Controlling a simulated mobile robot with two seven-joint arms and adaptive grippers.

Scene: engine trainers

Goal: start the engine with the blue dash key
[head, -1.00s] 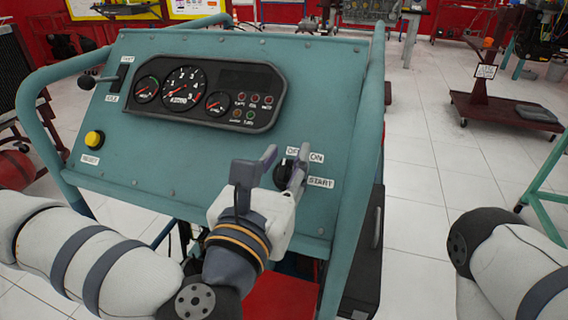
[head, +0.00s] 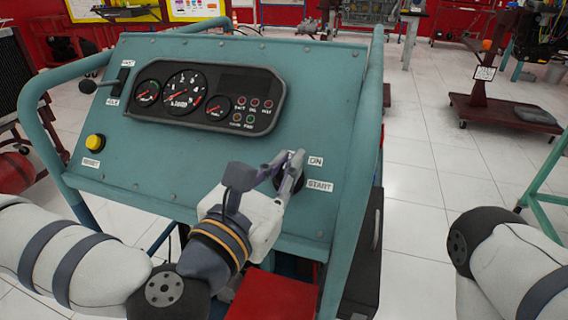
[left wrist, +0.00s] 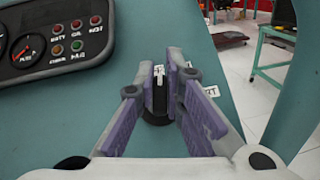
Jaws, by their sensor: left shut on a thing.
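The blue-green dash panel (head: 150,165) faces me. Its dark key switch sits at the lower right, beside the ON label (head: 316,161) and the START label (head: 319,186). My left gripper (head: 288,157) is at this switch, its fingers closed on the key. In the left wrist view the gripper (left wrist: 161,68) has its two purple-padded fingers on either side of the dark key (left wrist: 159,95), above the round switch base (left wrist: 155,119). The fingers partly hide the key and labels. The OFF label is hidden in the head view. My right gripper is out of view.
The gauge cluster (head: 226,76) with small lamps is at the top of the panel. A yellow RESET button (head: 95,142) and a dark lever (head: 89,86) are at the left. A teal tube frame (head: 357,180) edges the panel.

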